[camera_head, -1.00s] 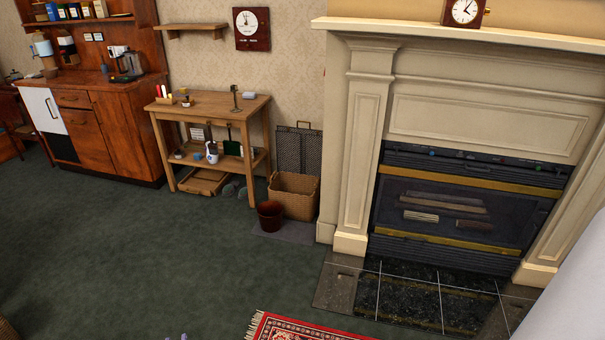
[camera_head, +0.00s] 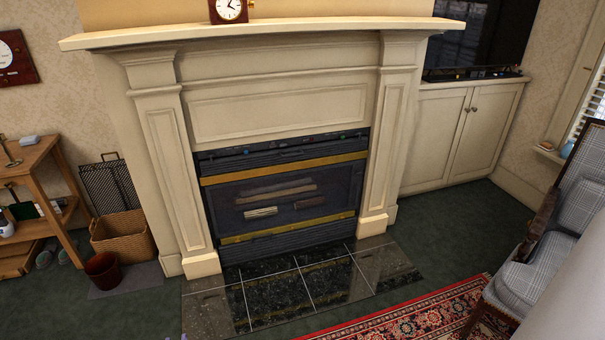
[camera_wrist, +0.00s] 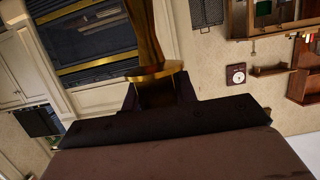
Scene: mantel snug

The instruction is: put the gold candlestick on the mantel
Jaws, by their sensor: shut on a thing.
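The gold candlestick (camera_wrist: 147,38) shows in the wrist view, shiny, with a wide gold flange near my gripper. My gripper (camera_wrist: 158,93) is shut on it, with dark fingers on either side of its lower part. The candlestick's far end runs out of the top of the picture. Neither my gripper nor the held candlestick shows in the head view. The cream mantel (camera_head: 350,30) spans the top of the fireplace in the head view.
The fireplace (camera_head: 285,190) has a dark tiled hearth (camera_head: 300,290) in front. A basket (camera_head: 123,236) and dark red bucket (camera_head: 102,270) stand left of it. A red rug (camera_head: 410,325) and checked armchair (camera_head: 550,260) are at right. Green carpet lies open at lower left.

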